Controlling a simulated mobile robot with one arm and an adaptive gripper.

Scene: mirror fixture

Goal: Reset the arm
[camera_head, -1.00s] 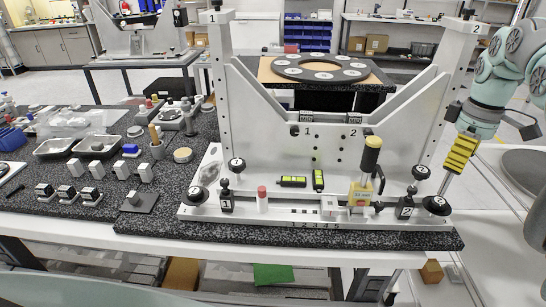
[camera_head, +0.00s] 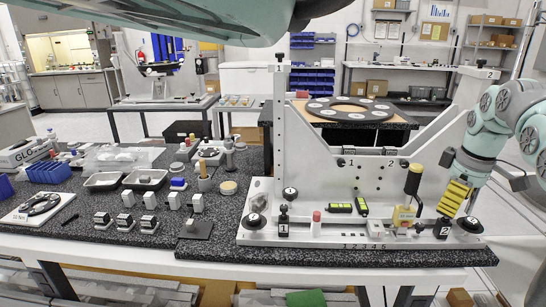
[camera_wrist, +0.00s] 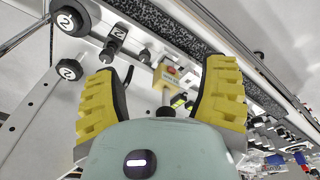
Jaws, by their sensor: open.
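My gripper (camera_head: 459,196) has yellow ribbed fingers and hangs at the right end of the white mirror fixture (camera_head: 330,178), on a teal arm. In the wrist view my gripper (camera_wrist: 165,95) is open, and nothing is between its fingers.
The speckled table (camera_head: 140,240) holds two black trays (camera_head: 145,179), several small white blocks (camera_head: 150,201) and a blue rack (camera_head: 50,172) at left. A black ring plate (camera_head: 350,109) lies on a table behind the fixture. The floor at right (camera_head: 510,235) looks mostly clear.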

